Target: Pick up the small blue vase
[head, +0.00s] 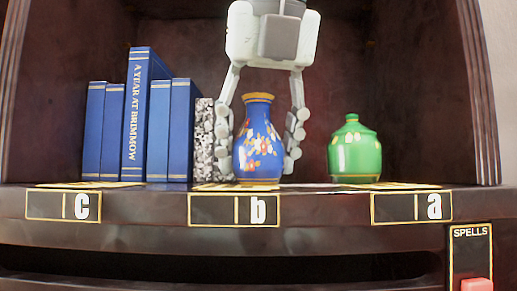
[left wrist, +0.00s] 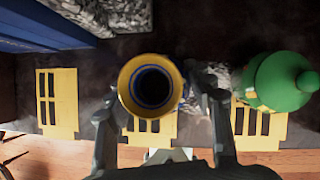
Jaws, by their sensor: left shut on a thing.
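The small blue vase (head: 258,145) stands upright on the shelf above the label b, with a gold rim and painted flowers. My left gripper (head: 260,148) comes down from above with one finger on each side of the vase, shut on its body. In the left wrist view the vase (left wrist: 151,86) shows from above as a gold ring around a dark opening, between the fingers of my left gripper (left wrist: 160,110). My right gripper is in neither view.
A green lidded jar (head: 355,150) stands right of the vase above label a. Blue books (head: 135,115) and a speckled block (head: 204,140) stand close on the left. The shelf's front edge (head: 330,207) carries labels. A red button (head: 476,285) sits under a SPELLS sign.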

